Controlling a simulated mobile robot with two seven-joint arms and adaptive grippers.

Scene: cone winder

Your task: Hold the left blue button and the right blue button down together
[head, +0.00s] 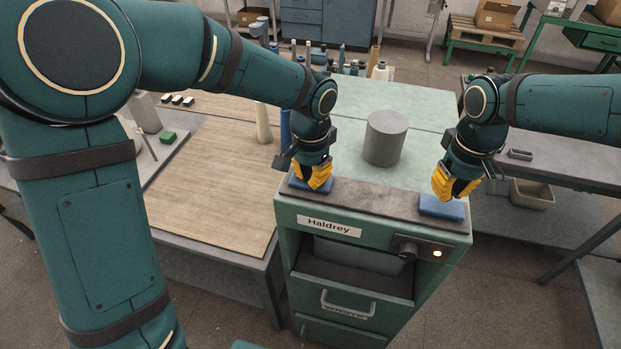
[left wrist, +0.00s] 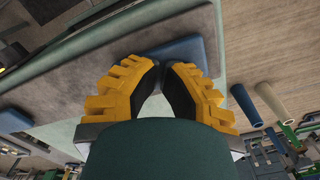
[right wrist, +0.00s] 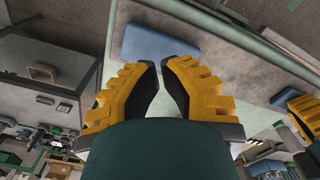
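The left blue button (head: 296,184) and the right blue button (head: 441,208) are flat blue blocks at the two ends of the dark top strip of the green machine (head: 300,265). My left gripper (head: 318,187) has its yellow fingers over the left button and partly hides it. My right gripper (head: 452,197) is over the back part of the right button. In the left wrist view the left button (left wrist: 188,50) shows beyond the fingertips; in the right wrist view the right button (right wrist: 152,40) does too. Both grippers have their fingertips together, holding nothing. I cannot tell whether they touch or press the buttons.
A grey cylinder (head: 385,137) stands on the machine top between my arms. A small lamp (head: 437,254) glows on the machine's front. A wooden-topped table (head: 215,185) with a cream cone (head: 263,123) is at left; a grey bench (head: 545,150) is at right.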

